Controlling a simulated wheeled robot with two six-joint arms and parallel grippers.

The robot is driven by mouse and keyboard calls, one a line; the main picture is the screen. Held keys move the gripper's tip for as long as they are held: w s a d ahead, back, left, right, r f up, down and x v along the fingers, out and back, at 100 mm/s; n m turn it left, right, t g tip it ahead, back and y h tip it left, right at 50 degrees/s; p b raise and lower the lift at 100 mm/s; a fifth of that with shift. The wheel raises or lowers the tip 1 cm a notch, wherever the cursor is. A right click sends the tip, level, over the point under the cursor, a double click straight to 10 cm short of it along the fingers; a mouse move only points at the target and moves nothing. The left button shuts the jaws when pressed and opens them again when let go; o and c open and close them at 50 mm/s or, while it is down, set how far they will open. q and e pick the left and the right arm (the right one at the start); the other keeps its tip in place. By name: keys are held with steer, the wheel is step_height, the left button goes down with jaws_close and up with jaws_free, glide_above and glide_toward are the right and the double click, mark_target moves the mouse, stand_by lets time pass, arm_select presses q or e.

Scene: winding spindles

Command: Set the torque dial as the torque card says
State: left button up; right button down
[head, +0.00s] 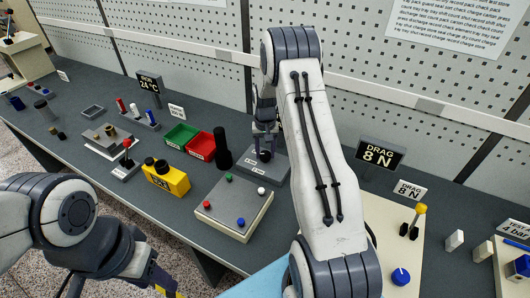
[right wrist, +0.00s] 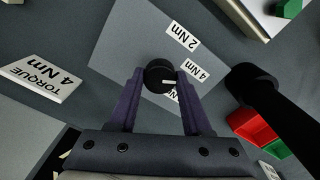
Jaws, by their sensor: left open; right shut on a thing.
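The torque dial is a black round knob (right wrist: 158,73) on a grey plate (right wrist: 125,40) with labels 2 Nm, 4 Nm and a third, partly hidden one. My right gripper (right wrist: 155,84) is shut on the knob, one finger on each side. The knob's white line points right, towards the side with the 4 Nm label (right wrist: 195,69); I cannot tell if it lines up exactly. The torque card (right wrist: 42,78) reads "TORQUE 4 Nm". In the head view the right gripper (head: 264,150) is at the dial's plate (head: 287,165). My left gripper (head: 120,286) is open at the lower left, away from the dial.
A black cylinder (head: 222,148) stands close left of the dial plate, with red (head: 201,145) and green (head: 181,135) bins beyond. A button panel (head: 237,212) and a yellow box (head: 165,178) are in front. A DRAG 8 N sign (head: 379,156) stands to the right.

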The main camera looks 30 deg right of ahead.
mark_target(266, 154)
steer(key=shift+c, duration=1.7)
jaws_free()
step_height(266, 154, up, 11)
steer(key=b, duration=0.2)
steer(key=shift+f, duration=0.2)
